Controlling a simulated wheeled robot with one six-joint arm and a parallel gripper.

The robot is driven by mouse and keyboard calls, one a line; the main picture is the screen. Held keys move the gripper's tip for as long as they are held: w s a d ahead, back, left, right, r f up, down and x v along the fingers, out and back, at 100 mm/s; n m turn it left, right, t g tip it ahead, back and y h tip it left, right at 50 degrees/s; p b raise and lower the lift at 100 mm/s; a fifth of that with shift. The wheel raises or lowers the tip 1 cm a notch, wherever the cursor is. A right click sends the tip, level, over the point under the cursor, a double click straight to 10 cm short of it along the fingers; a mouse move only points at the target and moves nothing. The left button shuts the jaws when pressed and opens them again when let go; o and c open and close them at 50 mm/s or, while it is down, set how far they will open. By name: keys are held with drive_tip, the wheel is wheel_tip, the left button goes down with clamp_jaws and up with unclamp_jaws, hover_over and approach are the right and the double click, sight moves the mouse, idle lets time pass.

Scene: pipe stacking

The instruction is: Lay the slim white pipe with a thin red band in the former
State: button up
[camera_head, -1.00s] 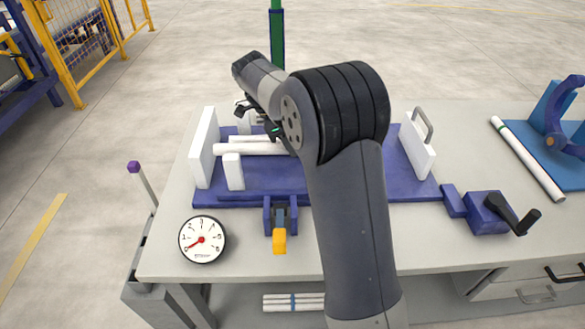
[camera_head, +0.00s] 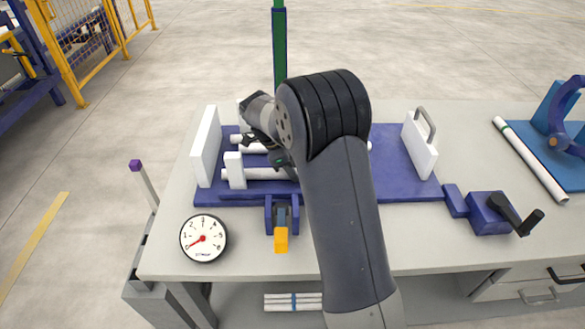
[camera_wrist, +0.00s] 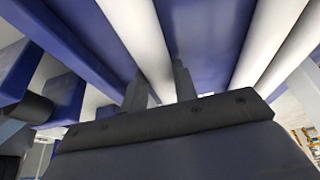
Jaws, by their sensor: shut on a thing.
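The former is a blue base (camera_head: 400,165) with a white end wall (camera_head: 206,146) at left and a short white post (camera_head: 236,170) at the front. My gripper (camera_wrist: 160,88) is shut on a white pipe (camera_wrist: 140,35), which runs between its fingers. In the head view this pipe (camera_head: 262,173) lies low in the former, behind the post, close to the blue base. My arm hides much of the pipe and the fingertips there. No red band shows on the visible part. Other white pipes (camera_wrist: 272,38) lie parallel in the former, farther back.
A white handled block (camera_head: 419,145) stands at the former's right end. A blue crank (camera_head: 490,213), an orange-tipped clamp (camera_head: 281,238) and a round gauge (camera_head: 203,238) are near the front. Another white pipe (camera_head: 530,160), with a dark green band, lies at right beside a blue fixture.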

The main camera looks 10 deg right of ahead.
drive_tip(key=o, duration=1)
drive_tip(key=shift+f, duration=0.1)
drive_tip(key=v, duration=1.2)
drive_tip(key=shift+d, duration=0.1)
